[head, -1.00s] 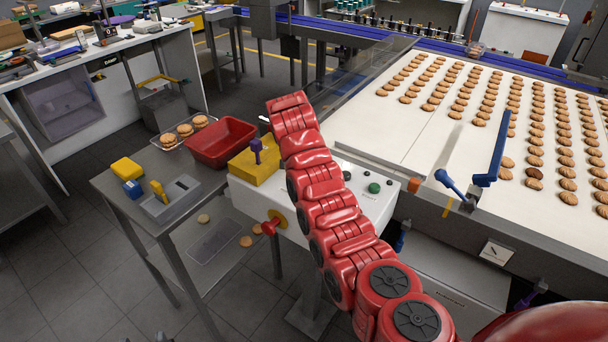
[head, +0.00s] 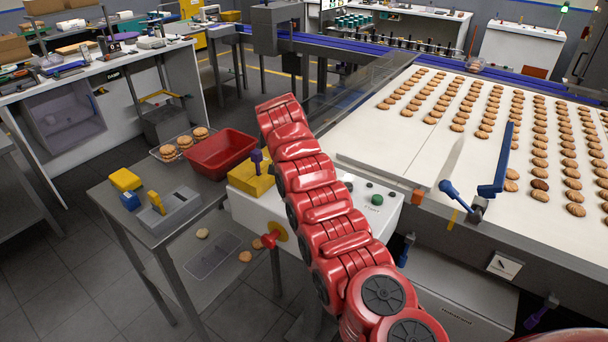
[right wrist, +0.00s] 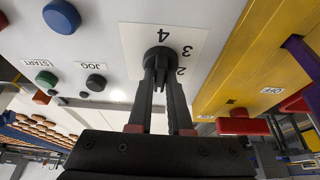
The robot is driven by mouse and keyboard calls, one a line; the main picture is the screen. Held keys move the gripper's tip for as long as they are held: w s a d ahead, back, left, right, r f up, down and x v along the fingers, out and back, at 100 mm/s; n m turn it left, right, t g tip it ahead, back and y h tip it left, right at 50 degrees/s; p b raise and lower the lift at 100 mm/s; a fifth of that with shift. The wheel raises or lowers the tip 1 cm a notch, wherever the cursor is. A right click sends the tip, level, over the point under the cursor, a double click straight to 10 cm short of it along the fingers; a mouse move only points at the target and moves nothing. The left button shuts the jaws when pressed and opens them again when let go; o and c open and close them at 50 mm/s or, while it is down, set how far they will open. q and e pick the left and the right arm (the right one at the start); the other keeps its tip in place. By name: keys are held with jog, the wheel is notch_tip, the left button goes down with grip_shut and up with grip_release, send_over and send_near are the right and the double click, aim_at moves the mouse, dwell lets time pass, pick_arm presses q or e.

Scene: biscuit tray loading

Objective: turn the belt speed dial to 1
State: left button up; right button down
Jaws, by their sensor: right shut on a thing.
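The belt speed dial (right wrist: 158,56) is a black knob on a white number plate (right wrist: 133,38) on the control panel. The numbers 4, 3 and 2 show upside down around it in the right wrist view; no 1 is visible. My right gripper (right wrist: 161,78) is shut on the knob, with both dark fingers close together on it. I cannot tell which number the dial points to. In the head view my red right arm reaches across the white control box (head: 250,208) and hides the dial and gripper. My left gripper is not in view.
A green START button (right wrist: 46,79), a black JOG button (right wrist: 96,82) and a blue button (right wrist: 62,16) sit beside the dial. A yellow block (head: 240,177) with a purple lever (head: 257,158) adjoins the box. A red tray (head: 222,153) stands left; the biscuit belt (head: 400,140) lies right.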

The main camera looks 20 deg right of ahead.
jog(key=c, duration=0.8)
grip_release()
jog(key=shift+c, duration=0.2)
jog(key=v, duration=1.7)
jog(key=shift+r+p, duration=0.2)
jog(key=shift+p, duration=0.1)
jog(key=shift+s, duration=0.1)
